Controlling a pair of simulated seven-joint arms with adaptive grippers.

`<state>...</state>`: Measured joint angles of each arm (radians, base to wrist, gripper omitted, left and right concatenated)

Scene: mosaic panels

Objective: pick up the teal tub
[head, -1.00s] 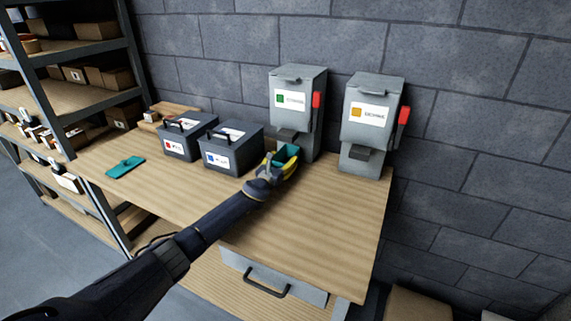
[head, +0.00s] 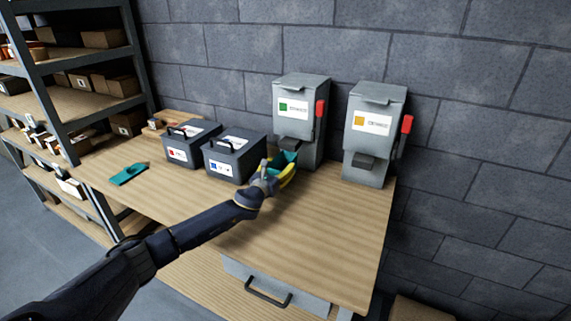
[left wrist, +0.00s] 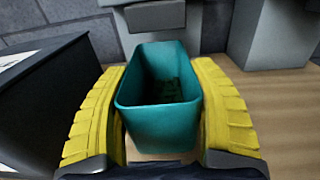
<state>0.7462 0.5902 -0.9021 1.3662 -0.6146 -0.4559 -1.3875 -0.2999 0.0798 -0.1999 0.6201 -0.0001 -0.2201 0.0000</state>
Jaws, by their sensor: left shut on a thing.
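The teal tub (left wrist: 160,131) is an open-topped box with some dark green contents inside. My left gripper (head: 277,174) is shut on it, with yellow fingers pressed against its two sides in the left wrist view (left wrist: 160,118). In the head view the tub (head: 284,160) is partly hidden by the gripper. It is in front of the grey dispenser with the green label (head: 302,115), near its spout. I cannot tell whether the tub touches the table. My right gripper is not in view.
A second grey dispenser (head: 372,130) with an orange label stands to the right; both have red levers. Two dark boxes (head: 234,158) (head: 191,145) stand left of the tub. A teal flat object (head: 128,174) lies at the table's left. The tabletop's front right (head: 330,235) is clear.

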